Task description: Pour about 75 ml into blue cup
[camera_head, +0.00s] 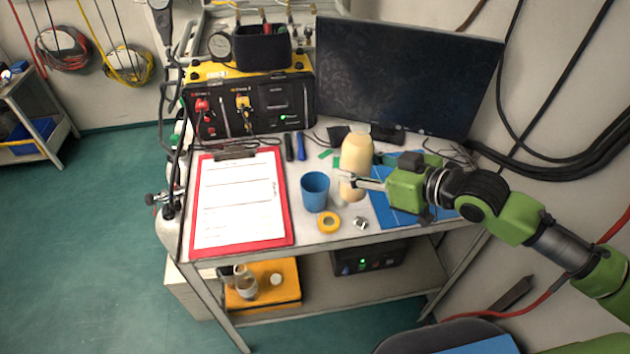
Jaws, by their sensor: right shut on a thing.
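The blue cup (315,190) stands upright on the white table, with its open rim facing up. I cannot tell whether anything is in it. A cream-coloured bottle (357,152) is upright just behind and to the right of the cup. My right gripper (348,181) reaches in from the right and is shut on the lower part of this bottle, its fingers covering some of it. I cannot tell whether the bottle touches the table. My left gripper is not in view.
A red clipboard (199,228) lies left of the cup. A yellow tape roll (328,222) and a small metal part (360,223) lie in front. A monitor (405,75) and an air panel (250,105) stand behind. A blue mat (385,212) lies under my right arm.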

